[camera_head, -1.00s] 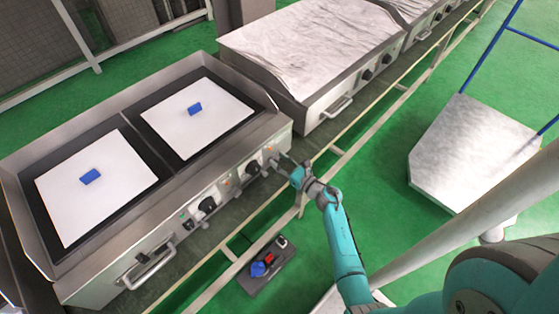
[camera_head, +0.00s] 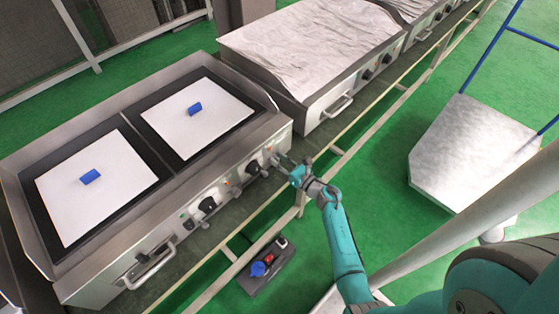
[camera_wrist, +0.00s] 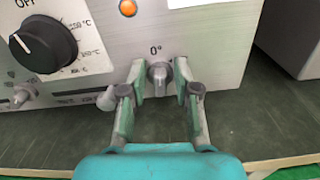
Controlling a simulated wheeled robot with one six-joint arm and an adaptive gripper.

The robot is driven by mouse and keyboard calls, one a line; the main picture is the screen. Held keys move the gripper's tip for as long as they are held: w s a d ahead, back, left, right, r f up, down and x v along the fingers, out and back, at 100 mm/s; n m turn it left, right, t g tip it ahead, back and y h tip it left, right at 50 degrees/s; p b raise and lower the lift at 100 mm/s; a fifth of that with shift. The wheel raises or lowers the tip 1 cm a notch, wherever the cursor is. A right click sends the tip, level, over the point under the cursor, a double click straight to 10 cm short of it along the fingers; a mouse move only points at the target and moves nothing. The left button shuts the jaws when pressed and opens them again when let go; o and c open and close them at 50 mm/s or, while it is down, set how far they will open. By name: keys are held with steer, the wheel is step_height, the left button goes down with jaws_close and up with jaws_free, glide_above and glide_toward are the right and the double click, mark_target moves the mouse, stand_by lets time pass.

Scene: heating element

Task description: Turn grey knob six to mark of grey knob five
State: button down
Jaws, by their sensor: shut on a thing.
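A grey knob (camera_wrist: 158,75) sits below a "0°" mark on the front panel's right part in the wrist view; it appears to be knob six. Its grip points up, roughly toward that mark. My gripper (camera_wrist: 159,84) is shut on this knob, one finger on each side. In the head view, my gripper (camera_head: 285,165) is at the right end of the panel, hiding the knob. Another grey knob (camera_wrist: 22,95) is at the left, below the black dial. A light grey peg or knob (camera_wrist: 107,99) is beside my left finger. I cannot tell which is knob five.
A black dial (camera_wrist: 44,43) and an orange lamp (camera_wrist: 128,8) are on the panel. Two white plates with blue blocks (camera_head: 195,108) lie on the cooktop. A rail (camera_head: 345,150) runs before the units. A dark tray (camera_head: 268,275) with small items is on the green floor.

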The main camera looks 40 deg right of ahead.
steer(key=m, duration=0.5)
steer(key=shift+d+f, duration=0.1)
steer(key=shift+d, duration=0.15)
steer(key=m, duration=0.5)
steer(key=shift+d+f+m, duration=0.2)
steer(key=shift+m, duration=0.1)
steer(key=c, duration=1.2)
jaws_free()
steer(key=shift+o, duration=0.2)
steer(key=s, duration=1.2)
steer(key=shift+d, duration=0.2)
